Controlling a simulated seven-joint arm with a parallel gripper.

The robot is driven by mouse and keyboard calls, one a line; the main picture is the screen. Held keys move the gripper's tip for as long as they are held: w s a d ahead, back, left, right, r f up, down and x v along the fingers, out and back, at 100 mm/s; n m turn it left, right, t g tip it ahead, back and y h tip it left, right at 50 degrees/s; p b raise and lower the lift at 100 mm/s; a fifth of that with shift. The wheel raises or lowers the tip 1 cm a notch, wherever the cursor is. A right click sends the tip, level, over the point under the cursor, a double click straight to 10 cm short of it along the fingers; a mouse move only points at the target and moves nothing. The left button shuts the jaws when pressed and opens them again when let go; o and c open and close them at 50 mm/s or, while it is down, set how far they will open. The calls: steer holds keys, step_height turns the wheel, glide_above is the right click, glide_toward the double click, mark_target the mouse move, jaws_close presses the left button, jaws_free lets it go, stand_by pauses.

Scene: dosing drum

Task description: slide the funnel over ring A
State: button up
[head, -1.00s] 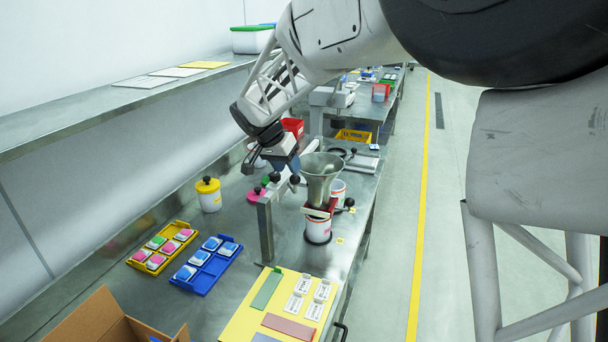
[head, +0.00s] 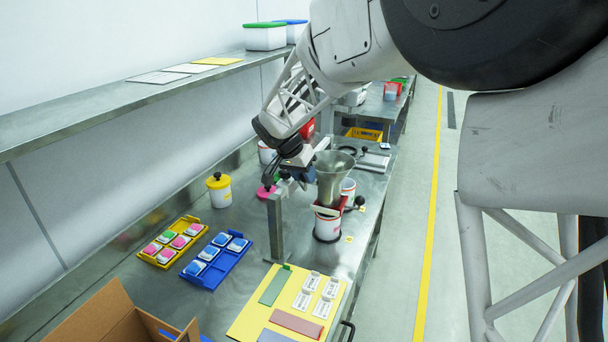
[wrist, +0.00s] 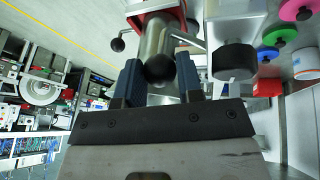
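The grey metal funnel (head: 335,180) stands upright, wide mouth up, in a red bracket (head: 330,209) above a white container with a red band (head: 327,229). My gripper (head: 301,178) is at the funnel's left side. In the wrist view the blue fingers of my gripper (wrist: 160,70) lie close against both sides of a black ball knob (wrist: 160,69), and the funnel's metal side (wrist: 157,40) shows behind it. The knob fills the gap, so the fingers look shut on it. I cannot make out which ring is A; the rings under the funnel are largely hidden.
A metal post (head: 275,225) stands left of the funnel. A second white container (head: 348,187) is behind it. A yellow-lidded jar (head: 219,190), a blue tray (head: 215,275) and a yellow board (head: 250,318) lie left and in front. The bench's right edge is near.

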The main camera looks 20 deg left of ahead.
jaws_close()
steer(key=shift+w, duration=0.1)
steer(key=w, duration=1.8)
steer(key=shift+w, duration=0.15)
steer(key=shift+r, duration=0.1)
steer(key=o, duration=0.5)
jaws_free()
steer(key=shift+o, duration=0.2)
steer(key=shift+r, duration=0.15)
steer(key=v, duration=0.7)
steer(key=shift+s+a+r, duration=0.15)
steer(key=shift+s+r, duration=0.05)
